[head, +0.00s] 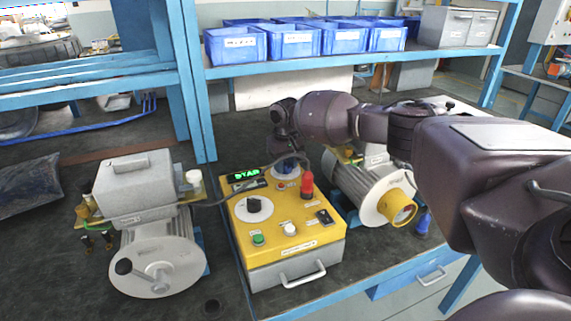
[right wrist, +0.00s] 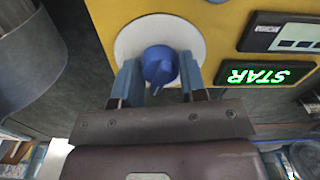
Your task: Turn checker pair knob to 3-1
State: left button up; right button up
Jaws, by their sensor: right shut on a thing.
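The checker is a yellow-topped box (head: 312,237) in the middle of the bench. A blue knob on a white round dial (right wrist: 128,45) sits at its back. My right gripper (right wrist: 159,72) comes down over this blue knob (right wrist: 160,68), one finger on each side, and is shut on it. In the head view my gripper and wrist partly hide the dial. The knob's marks cannot be read. A black knob (head: 254,204) on another white dial sits nearer the front left. The green display (head: 244,174) reads STAR. My left gripper is not in view.
A red knob or cap (head: 307,184), a green button (head: 258,240), a white button (head: 290,230) and a black switch (head: 324,217) are on the box. A grey motor (head: 157,262) stands left, and another motor (head: 370,198) stands close at the right. Blue bins (head: 294,42) line the shelf.

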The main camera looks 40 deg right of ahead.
jog(key=shift+a+r+m+p, duration=0.1)
jog(key=shift+r+m+p, duration=0.1)
jog(key=shift+m+p, duration=1.7)
jog(key=shift+m, duration=0.3)
jog(key=shift+f+m+p, duration=0.1)
jog(key=shift+m+p, duration=0.45)
jog(key=shift+m, duration=0.15)
jog(key=shift+m+p, duration=0.35)
jog(key=shift+m, duration=0.25)
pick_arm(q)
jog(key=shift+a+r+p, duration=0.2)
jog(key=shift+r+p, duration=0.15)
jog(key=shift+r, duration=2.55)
pick_arm(e)
jog(key=shift+f+m, duration=0.2)
jog(key=shift+m, duration=0.3)
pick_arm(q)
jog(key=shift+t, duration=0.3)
pick_arm(e)
jog(key=o, duration=0.8)
jog(key=shift+o, duration=0.6)
